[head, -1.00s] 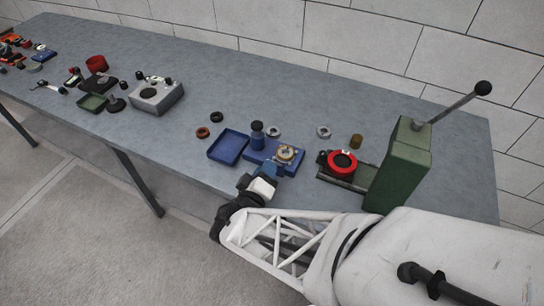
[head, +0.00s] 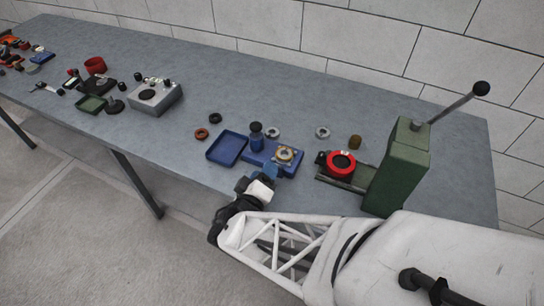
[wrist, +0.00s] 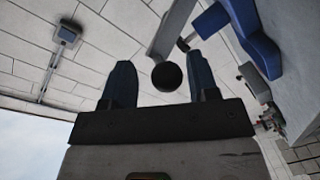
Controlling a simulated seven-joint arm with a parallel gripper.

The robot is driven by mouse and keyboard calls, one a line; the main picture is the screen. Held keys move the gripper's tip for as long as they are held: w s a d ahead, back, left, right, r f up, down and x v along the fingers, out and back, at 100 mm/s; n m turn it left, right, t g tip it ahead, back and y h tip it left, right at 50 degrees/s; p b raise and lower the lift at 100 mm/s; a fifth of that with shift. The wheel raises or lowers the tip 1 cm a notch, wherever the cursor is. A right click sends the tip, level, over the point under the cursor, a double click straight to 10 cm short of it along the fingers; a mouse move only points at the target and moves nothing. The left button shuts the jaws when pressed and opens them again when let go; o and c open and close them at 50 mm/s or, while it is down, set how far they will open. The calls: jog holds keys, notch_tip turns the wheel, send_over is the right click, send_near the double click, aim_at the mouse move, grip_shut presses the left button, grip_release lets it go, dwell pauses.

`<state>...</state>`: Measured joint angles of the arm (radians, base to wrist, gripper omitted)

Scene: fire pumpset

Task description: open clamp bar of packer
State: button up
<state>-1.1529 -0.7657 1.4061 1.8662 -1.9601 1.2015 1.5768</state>
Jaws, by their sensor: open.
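The packer appears to be the blue fixture (head: 291,170) with a pale brass-coloured ring (head: 285,154), near the table's front edge. My gripper (head: 271,172) is at its front side, with the fingers close to the blue base; contact cannot be told. In the wrist view, my gripper (wrist: 162,82) has two blue-grey fingers, apart. A dark round knob (wrist: 166,76) shows between them, with a grey bar (wrist: 172,28) above it, probably the clamp bar. A blue part (wrist: 250,38) is at the upper right. My wrist hides the fixture's front in the head view.
A blue tray (head: 226,148) and a dark blue bottle-like part (head: 256,135) stand left of the ring. A red ring fixture (head: 341,164) and a green lever machine (head: 397,167) stand to the right. Loose rings (head: 322,132) lie behind. The table's front edge is close to my wrist.

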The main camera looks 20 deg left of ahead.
jog(key=s, duration=0.7)
jog(key=shift+d+r, duration=0.3)
jog(key=shift+d, duration=0.05)
dwell(0.7)
jog(key=w+d+r+m+g+h, duration=0.3)
jog(key=w+d+r+h, duration=0.1)
jog(key=d, duration=0.5)
jog(key=w+d+r+m+g+h, duration=0.25)
jog(key=w+d+r+h, duration=0.2)
jog(key=d, duration=0.45)
jog(key=s+d+r+m+g+y, duration=0.2)
jog(key=d+r+g, duration=0.1)
jog(key=d, duration=0.4)
jog(key=s+d+r+m+g+y, duration=0.2)
jog(key=d+r+g, duration=0.1)
jog(key=d+r, duration=0.2)
jog(key=s+d+r+m+g+y, duration=0.2)
jog(key=d+r+m+g, duration=0.1)
jog(key=d, duration=0.6)
jog(key=shift+s+d+r+y, duration=0.15)
jog(key=shift+d+r+y, duration=0.2)
jog(key=shift+r, duration=0.5)
